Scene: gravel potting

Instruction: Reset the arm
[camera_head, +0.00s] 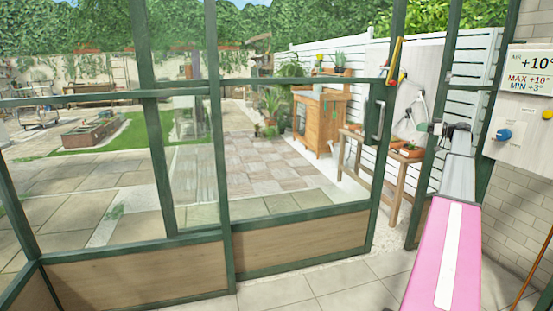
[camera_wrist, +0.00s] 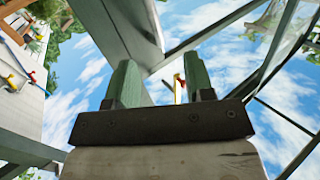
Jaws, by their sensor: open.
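My arm extends from the lower right of the head view, a pink link with a white stripe and a grey section beyond it. My gripper is at its far end, small and partly hidden in the head view near the green door frame. In the wrist view my gripper (camera_wrist: 164,84) shows two green fingers standing apart on a dark bar. Nothing is between the fingers. Sky and green frame beams show behind them, so the wrist camera looks upward.
A green-framed glass wall and door (camera_head: 300,155) stand ahead. A wall panel with a temperature sign (camera_head: 530,72) is at the right. Beyond the glass are a wooden cabinet (camera_head: 318,122) and a wooden table (camera_head: 362,138) with pots. The tiled floor (camera_head: 310,288) in front is clear.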

